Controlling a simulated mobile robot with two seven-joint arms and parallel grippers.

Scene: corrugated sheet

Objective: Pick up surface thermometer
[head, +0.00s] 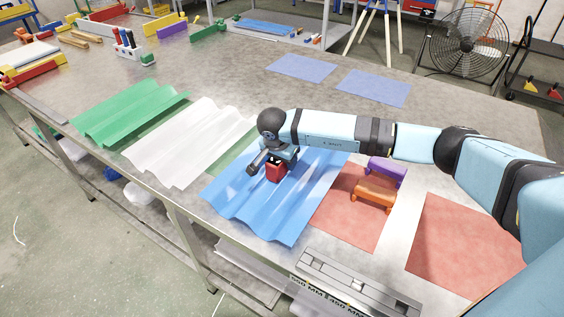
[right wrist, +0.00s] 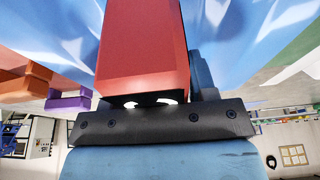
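A red boxy body, which looks like the surface thermometer (head: 276,171), is at the blue corrugated sheet (head: 262,212) in the head view. My right gripper (head: 272,163) is right at it, coming down from above. In the right wrist view the red body (right wrist: 145,50) fills the space directly in front of the black gripper base. The fingertips are largely hidden, so I cannot tell whether they close on it. I cannot tell whether it touches the sheet. My left gripper is not in view.
White (head: 190,145) and green (head: 130,112) corrugated sheets lie to the left. Orange (head: 373,192) and purple (head: 387,171) pieces stand on a red mat (head: 345,222) to the right. A metal level-like bar (head: 358,284) lies at the front edge. Blue mats (head: 375,87) lie at the back.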

